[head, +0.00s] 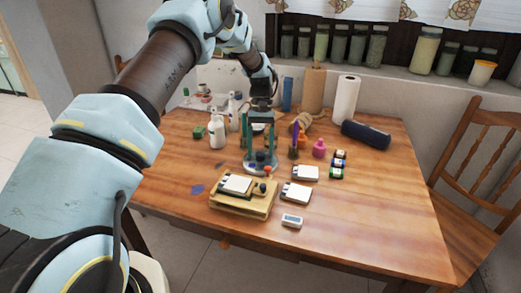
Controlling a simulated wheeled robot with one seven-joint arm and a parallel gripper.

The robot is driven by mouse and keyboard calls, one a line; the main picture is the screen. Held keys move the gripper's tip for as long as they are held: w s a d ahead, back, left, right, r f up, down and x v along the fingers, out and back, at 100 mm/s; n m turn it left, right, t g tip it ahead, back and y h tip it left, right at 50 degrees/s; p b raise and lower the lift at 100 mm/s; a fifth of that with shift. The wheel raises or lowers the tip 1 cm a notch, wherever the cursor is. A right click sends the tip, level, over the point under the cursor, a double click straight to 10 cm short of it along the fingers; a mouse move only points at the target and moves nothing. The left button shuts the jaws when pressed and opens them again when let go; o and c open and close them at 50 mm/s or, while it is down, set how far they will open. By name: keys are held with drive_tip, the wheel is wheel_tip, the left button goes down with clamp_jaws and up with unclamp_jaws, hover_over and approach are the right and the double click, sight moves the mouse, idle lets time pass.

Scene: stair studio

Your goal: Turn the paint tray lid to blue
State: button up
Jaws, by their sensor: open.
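A round paint tray (259,168) stands near the middle of the wooden table, with small coloured spots including blue and orange-red on it. Its lid cannot be told apart clearly from the tray at this size, and I cannot tell which colour it is turned to. My gripper (258,147) points down from above with its two teal fingers apart. It is open, directly over the tray in the picture; whether the fingers touch it is unclear.
A wooden board (243,205) with a white box lies in front of the tray. White boxes (296,194), small jars (337,173) and a pink bottle (319,148) stand to the right. White bottles (217,133) stand left. The table's right side (395,200) is clear.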

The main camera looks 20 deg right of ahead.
drive_tip(key=b+v, duration=0.2)
drive_tip(key=v, duration=0.8)
drive_tip(key=shift+r, duration=0.2)
drive_tip(key=a+r+n+t+h, duration=0.2)
drive_tip(key=a+r, duration=0.1)
drive_tip(key=a, duration=1.7)
drive_tip(key=s+a+f+n+t, duration=0.1)
drive_tip(key=s+a+n+t, duration=0.1)
drive_tip(key=s+a, duration=1.3)
drive_tip(key=a+t, duration=0.1)
drive_tip(key=a, duration=0.3)
drive_tip(key=shift+f+t, duration=0.15)
drive_tip(key=shift+t, duration=0.15)
